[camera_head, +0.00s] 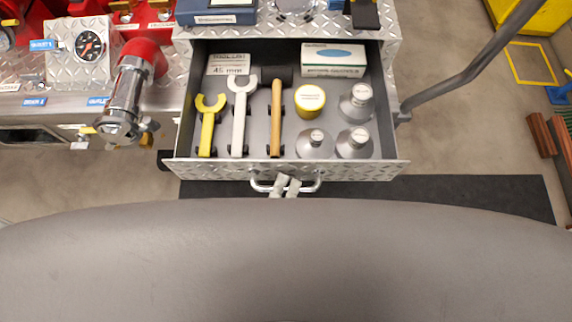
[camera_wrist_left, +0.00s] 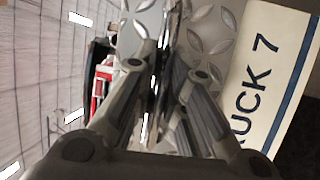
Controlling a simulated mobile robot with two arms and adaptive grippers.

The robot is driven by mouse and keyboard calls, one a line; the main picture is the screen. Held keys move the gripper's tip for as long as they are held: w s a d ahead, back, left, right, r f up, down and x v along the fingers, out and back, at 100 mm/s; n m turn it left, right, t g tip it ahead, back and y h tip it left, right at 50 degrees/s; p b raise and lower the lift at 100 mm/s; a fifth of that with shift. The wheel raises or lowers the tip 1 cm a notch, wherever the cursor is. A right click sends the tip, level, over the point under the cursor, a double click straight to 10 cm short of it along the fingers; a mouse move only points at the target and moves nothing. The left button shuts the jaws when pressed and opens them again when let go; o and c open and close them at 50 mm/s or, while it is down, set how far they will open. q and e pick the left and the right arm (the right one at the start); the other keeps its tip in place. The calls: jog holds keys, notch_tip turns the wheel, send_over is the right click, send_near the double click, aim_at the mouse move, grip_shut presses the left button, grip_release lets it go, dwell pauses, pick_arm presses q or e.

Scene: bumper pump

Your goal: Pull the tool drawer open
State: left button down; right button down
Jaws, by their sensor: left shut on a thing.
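The tool drawer (camera_head: 378,170) is pulled out toward me, with its inside in full view from above in the head view. Its front is diamond-plate metal with a curved metal handle (camera_head: 311,187). My left gripper (camera_head: 285,185) is at the middle of the handle and shut on it. In the left wrist view my left gripper's fingers (camera_wrist_left: 160,75) close around the handle bar, with the diamond-plate front (camera_wrist_left: 214,38) behind. My right gripper is in neither view.
A pipe fitting (camera_head: 125,95) stands left. A grey bar (camera_head: 470,72) slants at right.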

pick_arm(q)
jog(key=shift+f, duration=0.1)
jog(key=c, duration=1.7)
grip_release()
jog(key=shift+c, duration=0.2)
jog(key=v, duration=1.2)
